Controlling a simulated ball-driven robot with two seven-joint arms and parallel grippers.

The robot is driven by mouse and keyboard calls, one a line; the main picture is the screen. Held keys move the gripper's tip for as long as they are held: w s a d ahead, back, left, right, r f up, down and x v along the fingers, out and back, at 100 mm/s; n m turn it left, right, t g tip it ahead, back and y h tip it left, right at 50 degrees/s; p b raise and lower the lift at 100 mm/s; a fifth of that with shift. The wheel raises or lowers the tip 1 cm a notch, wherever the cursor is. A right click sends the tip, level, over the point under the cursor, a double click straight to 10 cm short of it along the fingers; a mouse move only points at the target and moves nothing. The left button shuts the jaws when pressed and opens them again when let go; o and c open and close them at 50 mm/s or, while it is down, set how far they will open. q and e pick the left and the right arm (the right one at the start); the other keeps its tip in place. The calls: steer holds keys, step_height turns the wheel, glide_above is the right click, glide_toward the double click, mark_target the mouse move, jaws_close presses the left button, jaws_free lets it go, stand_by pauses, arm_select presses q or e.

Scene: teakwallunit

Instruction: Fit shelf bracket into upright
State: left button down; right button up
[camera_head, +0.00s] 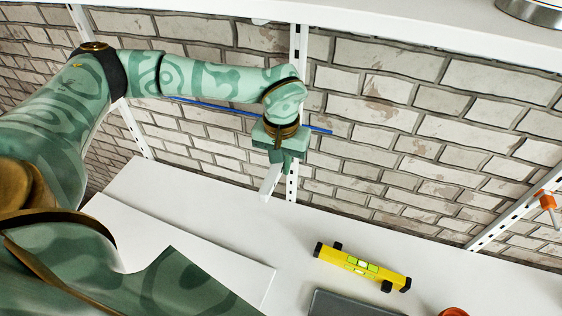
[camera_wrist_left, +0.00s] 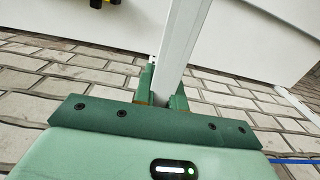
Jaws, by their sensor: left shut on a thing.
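My left gripper (camera_head: 281,160) is shut on a white shelf bracket (camera_head: 270,182), in front of the middle upright. In the left wrist view the bracket (camera_wrist_left: 183,40) runs up the picture from between the green fingers (camera_wrist_left: 161,92). The middle upright (camera_head: 292,187) is a white slotted strip on the brick wall; my wrist and gripper cover part of it. The bracket's visible end points down and left, close to the upright in the picture. I cannot tell whether the bracket touches the upright or sits in a slot. My right gripper is out of view.
Other uprights stand at left (camera_head: 135,130) and right (camera_head: 508,216), the right one with an orange item (camera_head: 547,200). A white shelf (camera_head: 400,10) spans above. On the lower white surface (camera_head: 470,275) lie a yellow level (camera_head: 362,266), a grey tray (camera_head: 350,304) and a white board (camera_head: 180,245).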

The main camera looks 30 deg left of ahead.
arm_select(q)
steer(key=shift+w+a+p, duration=0.15)
steer(key=shift+w+p, duration=0.2)
steer(key=shift+w, duration=0.15)
stand_by(0.8)
steer(key=shift+w+r, duration=0.1)
steer(key=shift+r, duration=0.05)
steer(key=c, duration=1.5)
jaws_free()
steer(key=shift+o, duration=0.7)
steer(key=shift+w, duration=0.1)
steer(key=shift+r+p, duration=0.4)
steer(key=shift+r, duration=3.2)
steer(key=shift+f, duration=0.1)
